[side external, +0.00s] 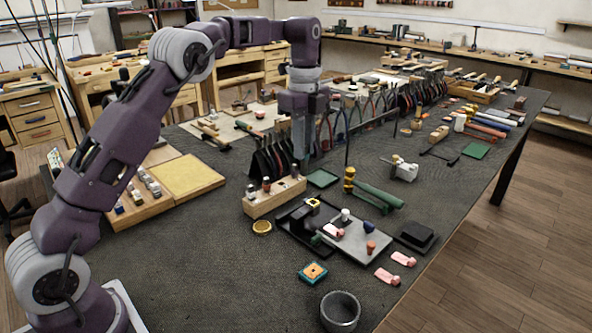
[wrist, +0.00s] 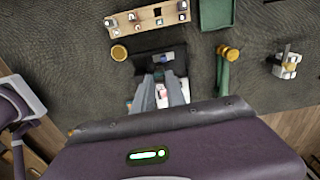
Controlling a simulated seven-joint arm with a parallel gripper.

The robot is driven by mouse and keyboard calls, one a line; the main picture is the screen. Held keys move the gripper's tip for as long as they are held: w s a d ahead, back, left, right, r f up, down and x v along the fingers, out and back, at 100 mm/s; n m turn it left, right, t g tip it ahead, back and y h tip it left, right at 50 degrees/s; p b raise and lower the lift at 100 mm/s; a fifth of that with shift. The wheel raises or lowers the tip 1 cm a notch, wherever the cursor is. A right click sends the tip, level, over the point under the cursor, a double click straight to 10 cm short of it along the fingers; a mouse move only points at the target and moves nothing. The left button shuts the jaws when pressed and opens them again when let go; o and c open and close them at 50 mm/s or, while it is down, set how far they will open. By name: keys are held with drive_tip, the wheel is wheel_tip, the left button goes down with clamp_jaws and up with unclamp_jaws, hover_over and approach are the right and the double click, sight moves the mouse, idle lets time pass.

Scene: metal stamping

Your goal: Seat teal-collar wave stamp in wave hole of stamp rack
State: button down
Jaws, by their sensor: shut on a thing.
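The stamp rack (side external: 276,199) is a pale wooden block on the dark bench mat, with several small stamps standing in its top. It also shows at the top of the wrist view (wrist: 147,24). My gripper (side external: 304,150) is raised above the bench, in line with the rack's right end in the side view. In the wrist view my gripper (wrist: 160,82) points down over the dark tray area, with the rack beyond it. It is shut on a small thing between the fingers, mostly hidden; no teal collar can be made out. The wave hole cannot be told apart.
A dark tray with a grey plate (side external: 352,244) and small pieces lies before the rack. A gold tin (side external: 262,227), green mat (side external: 322,179), green-handled tool (side external: 377,196), black pad (side external: 415,236) and metal cup (side external: 340,311) are nearby. Upright pliers (side external: 268,160) stand behind the rack.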

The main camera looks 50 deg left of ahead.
drive_tip(key=w+a, duration=0.1)
drive_tip(key=a, duration=0.9)
drive_tip(key=shift+w+f, duration=0.2)
drive_tip(key=shift+f, duration=0.1)
drive_tip(key=shift+d, duration=0.1)
approach(282, 191)
drive_tip(key=shift+w+a+f, duration=0.25)
drive_tip(key=shift+w+a, duration=0.25)
drive_tip(key=shift+a, duration=0.2)
drive_tip(key=shift+w+a+f, duration=0.25)
drive_tip(key=shift+w+a, duration=0.25)
drive_tip(key=shift+a, duration=0.2)
drive_tip(key=shift+f, duration=2.35)
drive_tip(key=c, duration=1.3)
unclamp_jaws()
